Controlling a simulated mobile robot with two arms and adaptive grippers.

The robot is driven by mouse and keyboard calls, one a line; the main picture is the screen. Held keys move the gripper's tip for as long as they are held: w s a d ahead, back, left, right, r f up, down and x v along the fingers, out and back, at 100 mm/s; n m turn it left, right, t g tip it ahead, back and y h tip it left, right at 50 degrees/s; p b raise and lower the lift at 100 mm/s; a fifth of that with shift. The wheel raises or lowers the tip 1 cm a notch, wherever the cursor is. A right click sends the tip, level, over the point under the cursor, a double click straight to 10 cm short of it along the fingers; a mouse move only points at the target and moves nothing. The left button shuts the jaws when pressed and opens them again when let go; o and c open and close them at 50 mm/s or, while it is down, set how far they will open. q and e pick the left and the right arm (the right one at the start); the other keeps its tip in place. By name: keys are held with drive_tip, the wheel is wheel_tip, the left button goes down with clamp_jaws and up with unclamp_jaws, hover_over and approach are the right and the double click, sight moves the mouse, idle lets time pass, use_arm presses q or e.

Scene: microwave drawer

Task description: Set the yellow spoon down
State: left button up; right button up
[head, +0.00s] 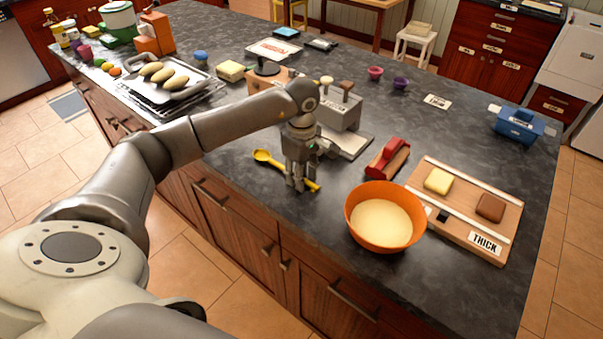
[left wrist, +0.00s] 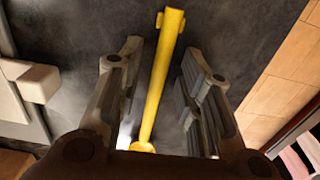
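The yellow spoon (head: 272,161) lies on the dark countertop (head: 236,196) near its front edge, with its bowl to the left and its handle running under my left gripper. My left gripper (head: 298,185) points down over the handle, fingertips close to the counter. In the left wrist view the spoon (left wrist: 158,85) runs lengthwise between the two fingers of the left gripper (left wrist: 161,48). A gap shows on each side, so the fingers are open and not pressed on the spoon. My right gripper is not in view.
An orange bowl (head: 380,225) with pale contents and a wooden board (head: 465,217) stand to the right. A red block-like tool (head: 387,158) and a grey metal device (head: 341,109) are close by. A tray (head: 165,90) is farther left. Counter left of the spoon is clear.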

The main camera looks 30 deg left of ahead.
use_arm(q)
drive_tip(key=shift+r+p, duration=0.2)
drive_tip(key=shift+p, duration=0.25)
drive_tip(key=r+b, duration=0.3)
drive_tip(key=r, duration=0.1)
drive_tip(key=shift+s+r, duration=0.15)
drive_tip(key=shift+s, duration=0.05)
wheel_tip(320, 180, up, 6)
drive_tip(key=shift+s+r+b, duration=0.15)
drive_tip(key=shift+r+b, duration=0.05)
drive_tip(key=shift+b, duration=0.1)
drive_tip(key=shift+d+f, duration=0.1)
